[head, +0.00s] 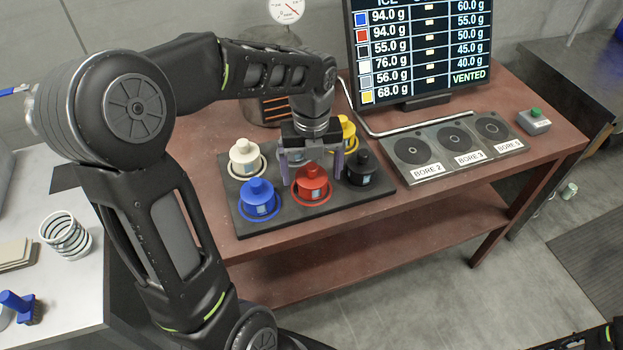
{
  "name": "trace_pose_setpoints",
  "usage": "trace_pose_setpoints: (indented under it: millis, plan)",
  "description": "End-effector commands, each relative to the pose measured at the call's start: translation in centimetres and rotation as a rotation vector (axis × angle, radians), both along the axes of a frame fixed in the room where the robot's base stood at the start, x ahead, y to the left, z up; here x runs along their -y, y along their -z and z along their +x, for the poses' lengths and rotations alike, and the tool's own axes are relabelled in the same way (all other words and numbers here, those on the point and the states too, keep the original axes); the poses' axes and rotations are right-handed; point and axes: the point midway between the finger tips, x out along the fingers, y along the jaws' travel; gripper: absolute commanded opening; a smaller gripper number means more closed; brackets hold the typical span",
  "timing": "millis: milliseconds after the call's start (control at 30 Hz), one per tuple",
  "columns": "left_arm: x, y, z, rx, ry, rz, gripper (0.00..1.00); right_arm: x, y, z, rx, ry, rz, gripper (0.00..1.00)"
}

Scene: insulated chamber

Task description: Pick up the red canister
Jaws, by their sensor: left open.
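The red canister (312,184) stands upright in the front row of a dark tray (357,204), inside a red ring. It is between the blue canister (259,198) on the left and the black canister (360,169) on the right. My left gripper (311,172) points down over the tray, open, with its fingers just behind or around the top of the red canister. I cannot tell whether the fingers touch it. A white canister (246,158) and a yellow canister (347,132) stand in the back row. Another canister there is mostly hidden by my gripper.
A monitor (421,50) stands at the back of the reddish table (448,175). A panel with three round bores (458,146) and a green-button box (534,121) are to the right. A side table (75,290) with a spring coil (66,234) is at the left.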

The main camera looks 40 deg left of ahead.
Motion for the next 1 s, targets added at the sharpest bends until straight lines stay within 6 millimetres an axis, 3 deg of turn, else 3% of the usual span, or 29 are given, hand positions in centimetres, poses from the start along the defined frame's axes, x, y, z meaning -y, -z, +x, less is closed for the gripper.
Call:
trace_pose_setpoints:
  millis: [200, 767, 1000]
  plan:
    - [0.0, 2.1, 0.0, 0.000, -0.001, 0.000, 0.88, 0.0, -0.2, 0.0, 0.000, 0.000, 0.000, 0.36]
    - [0.0, 2.1, 0.0, 0.001, 0.000, -0.001, 0.88, 0.0, -0.1, 0.0, 0.000, 0.000, 0.000, 0.36]
    - [0.0, 2.1, 0.0, 0.001, 0.000, -0.001, 0.70, 0.0, -0.1, 0.0, 0.000, 0.000, 0.000, 0.36]
